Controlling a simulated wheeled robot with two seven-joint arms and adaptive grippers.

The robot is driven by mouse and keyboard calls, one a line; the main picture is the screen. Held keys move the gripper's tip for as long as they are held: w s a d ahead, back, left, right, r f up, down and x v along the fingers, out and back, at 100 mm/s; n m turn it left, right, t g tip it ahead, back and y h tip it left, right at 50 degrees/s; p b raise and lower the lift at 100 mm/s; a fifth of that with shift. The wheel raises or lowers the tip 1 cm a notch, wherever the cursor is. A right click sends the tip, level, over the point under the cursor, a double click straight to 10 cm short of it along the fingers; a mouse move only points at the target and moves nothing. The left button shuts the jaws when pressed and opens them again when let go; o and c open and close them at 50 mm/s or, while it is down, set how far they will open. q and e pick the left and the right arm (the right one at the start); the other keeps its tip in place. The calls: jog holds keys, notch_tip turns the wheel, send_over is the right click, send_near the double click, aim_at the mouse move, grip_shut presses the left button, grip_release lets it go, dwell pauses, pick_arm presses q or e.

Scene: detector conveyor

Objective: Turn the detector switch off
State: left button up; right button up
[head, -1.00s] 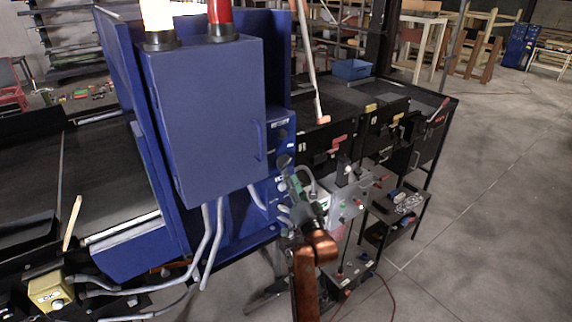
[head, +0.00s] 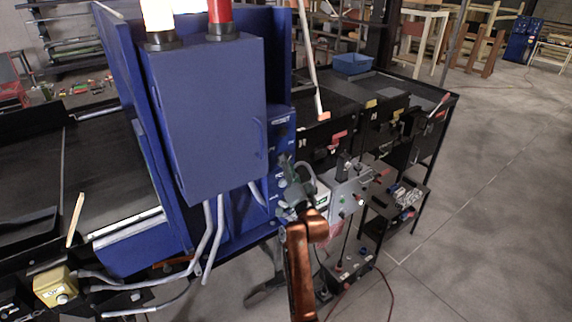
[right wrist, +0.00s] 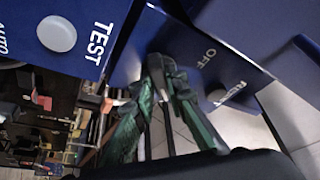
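The detector switch panel is the blue panel (head: 281,135) beside the large blue cabinet. In the right wrist view a blue face carries the words OFF (right wrist: 208,58) and a second, partly hidden label, with a small round grey part (right wrist: 217,96) near them. My right gripper (head: 288,170) is at the front of this panel. In the right wrist view its green fingers (right wrist: 165,75) reach up to the face, left of the OFF label. The tips are close together; whether they touch or hold the switch is unclear. My left gripper is not in view.
A white round TEST button (right wrist: 57,34) sits on a blue face at upper left in the right wrist view. The blue cabinet (head: 205,120) and grey hoses (head: 212,235) stand left of my right arm. A grey control box (head: 348,192) is close on the right.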

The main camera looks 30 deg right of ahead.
grip_shut()
jog(key=shift+d+n+g+y+b, duration=0.15)
jog(key=shift+n+y+b, duration=0.8)
jog(key=shift+n+y, duration=2.15)
jog(key=shift+d+n+g+y+b, duration=0.2)
jog(key=shift+n+y+b, duration=0.75)
jog(key=shift+n, duration=4.35)
jog(key=shift+d+n+g+y+b, duration=0.15)
jog(key=shift+n+y+b, duration=1.35)
jog(key=shift+n, duration=2.7)
jog(key=shift+y+p, duration=0.45)
jog(key=shift+p, duration=0.1)
jog(key=o, duration=0.5)
grip_release()
